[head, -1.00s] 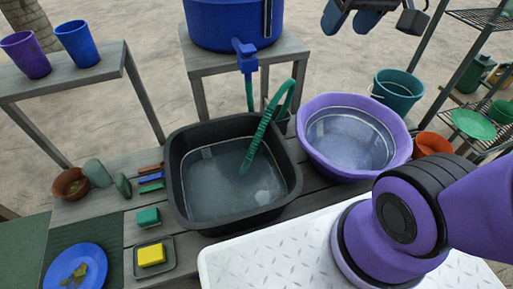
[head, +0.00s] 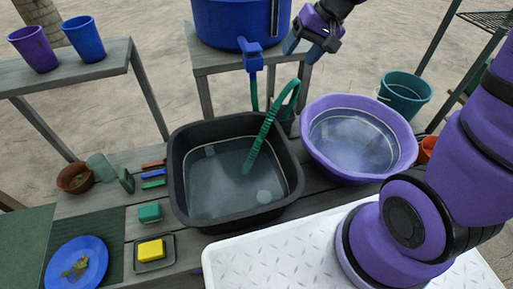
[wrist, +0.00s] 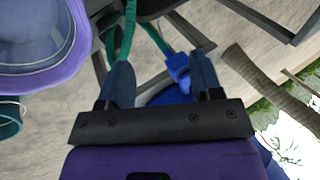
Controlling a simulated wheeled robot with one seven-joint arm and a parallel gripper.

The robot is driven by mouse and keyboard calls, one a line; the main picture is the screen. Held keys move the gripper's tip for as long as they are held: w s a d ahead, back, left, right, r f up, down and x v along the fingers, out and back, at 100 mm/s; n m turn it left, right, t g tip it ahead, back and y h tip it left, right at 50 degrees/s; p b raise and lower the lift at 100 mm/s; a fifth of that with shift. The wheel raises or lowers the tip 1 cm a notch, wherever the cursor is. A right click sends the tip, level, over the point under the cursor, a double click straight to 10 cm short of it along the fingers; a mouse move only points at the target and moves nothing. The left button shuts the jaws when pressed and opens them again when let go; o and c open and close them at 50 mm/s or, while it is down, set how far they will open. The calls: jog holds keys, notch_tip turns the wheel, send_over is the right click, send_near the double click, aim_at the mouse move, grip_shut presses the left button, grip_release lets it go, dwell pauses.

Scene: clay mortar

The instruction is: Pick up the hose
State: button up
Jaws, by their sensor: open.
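The green hose (head: 268,128) hangs from the blue tap (head: 250,55) of the blue water barrel (head: 232,22). It loops up and its free end lies in the black basin (head: 290,195). My gripper (head: 302,52) is open and empty, above and to the right of the hose's loop, beside the barrel. In the wrist view, the gripper (wrist: 160,72) has its two blue-grey fingers spread. Part of the hose (wrist: 129,28) shows near the left finger, and the blue tap (wrist: 179,70) shows near the right finger.
A purple tub (head: 400,165) with water stands right of the basin, below my gripper. A teal bucket (head: 405,95) is behind it. A white ridged board (head: 270,262) lies in front. A yellow sponge (head: 151,251) and a blue plate (head: 62,278) are at the left.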

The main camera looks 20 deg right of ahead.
aim_at(276, 108)
jog(key=w+f+m, duration=0.1)
jog(key=w+f, duration=0.2)
jog(key=f, duration=0.5)
jog(key=w+a+f, duration=0.1)
jog(key=w+f, duration=0.2)
jog(key=f, duration=0.6)
jog(key=w+a+f+m, duration=0.1)
jog(key=w+f, duration=0.2)
jog(key=f, duration=0.6)
jog(key=shift+a+f+m, duration=0.1)
jog(key=shift+a+m, duration=0.05)
jog(key=shift+m, duration=0.15)
jog(key=c, duration=1)
jog(key=shift+o, duration=0.2)
notch_tip(276, 108, up, 10)
jog(key=shift+w+f, duration=0.1)
jog(key=shift+f, duration=0.05)
jog(key=w+d+r, duration=0.4)
jog(key=d+r, duration=0.1)
jog(key=r, duration=0.2)
jog(key=shift+d+r, duration=0.2)
jog(key=shift+r, duration=0.15)
